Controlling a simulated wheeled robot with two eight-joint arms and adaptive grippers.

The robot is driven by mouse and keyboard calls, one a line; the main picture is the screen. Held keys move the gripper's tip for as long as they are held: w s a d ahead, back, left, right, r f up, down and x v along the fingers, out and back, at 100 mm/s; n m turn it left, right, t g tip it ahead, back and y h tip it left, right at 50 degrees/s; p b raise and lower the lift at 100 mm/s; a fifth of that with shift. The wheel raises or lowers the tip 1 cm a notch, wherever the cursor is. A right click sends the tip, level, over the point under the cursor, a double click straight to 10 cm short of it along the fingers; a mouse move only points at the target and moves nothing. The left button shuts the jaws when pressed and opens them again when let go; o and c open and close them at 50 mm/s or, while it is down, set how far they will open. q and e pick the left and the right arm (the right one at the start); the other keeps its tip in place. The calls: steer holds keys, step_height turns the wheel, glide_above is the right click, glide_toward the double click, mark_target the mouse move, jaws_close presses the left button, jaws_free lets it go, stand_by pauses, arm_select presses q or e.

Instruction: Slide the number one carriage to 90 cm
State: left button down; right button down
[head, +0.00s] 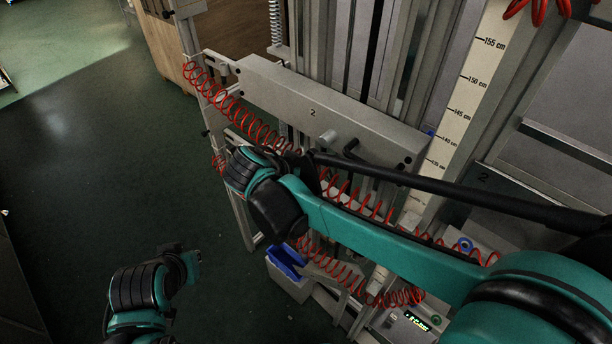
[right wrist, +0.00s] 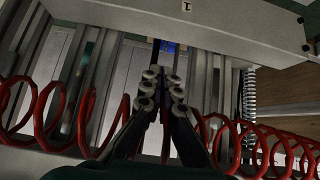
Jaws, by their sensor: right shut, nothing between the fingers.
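The number one carriage (right wrist: 235,28) is a grey bar with a "1" label, across the top of the right wrist view. My right gripper (right wrist: 163,84) is shut and empty, its fingertips below the bar in that picture; I see no grip on the carriage. In the head view my right arm crosses the scene and its gripper is hidden. The cm scale (head: 468,95) shows marks from 155 down to about 135; the 90 mark is not visible. My left arm is at the lower left, with no gripper fingers discernible.
The number two carriage (head: 300,98), a grey bar with a knob (head: 327,139), spans the rails. Red coiled hoses (head: 240,120) hang around my right arm and cross the wrist view (right wrist: 270,145). A blue-topped bin (head: 287,262) stands below. Green floor (head: 90,170) at left is clear.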

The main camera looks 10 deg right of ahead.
steer(key=b+x, duration=0.1)
steer(key=x, duration=0.5)
steer(key=shift+f, duration=0.1)
step_height(320, 180, down, 2)
steer(key=shift+f+b, duration=0.15)
steer(key=shift+b, duration=0.5)
steer(key=shift+f, duration=0.65)
step_height(320, 180, down, 9)
steer(key=b, duration=0.6)
steer(key=shift+a, duration=0.1)
steer(key=shift+r, duration=0.2)
